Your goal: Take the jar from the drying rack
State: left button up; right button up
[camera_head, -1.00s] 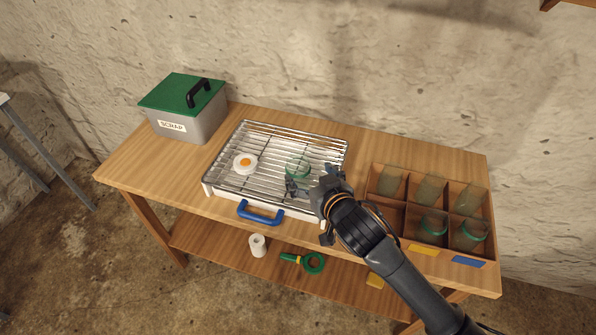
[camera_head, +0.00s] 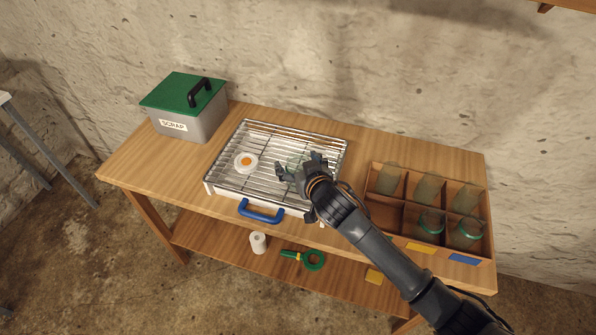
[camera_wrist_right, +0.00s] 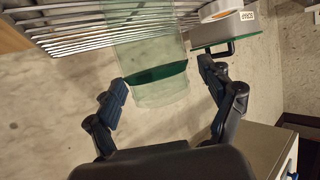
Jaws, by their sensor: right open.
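The wire drying rack (camera_head: 262,133) sits in a white tray on the wooden table. A clear greenish glass jar (camera_head: 292,161) stands on its right half, partly hidden behind my right gripper (camera_head: 297,168). In the right wrist view the jar (camera_wrist_right: 148,45) has a dark green band and lies between the spread fingers of the right gripper (camera_wrist_right: 163,80). The fingers are open, with visible gaps to the glass. The rack's bars (camera_wrist_right: 75,38) show beside the jar there. My left gripper is not in view.
A white disc with an orange centre (camera_head: 246,162) lies on the rack's left. A grey scrap box (camera_head: 190,125) with a green lid stands at the back left. A wooden crate (camera_head: 384,218) at right holds several jars; its front-left compartment looks empty. A blue handle (camera_head: 261,214) juts out in front.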

jog(key=c, duration=1.4)
jog(key=shift+s, duration=0.1)
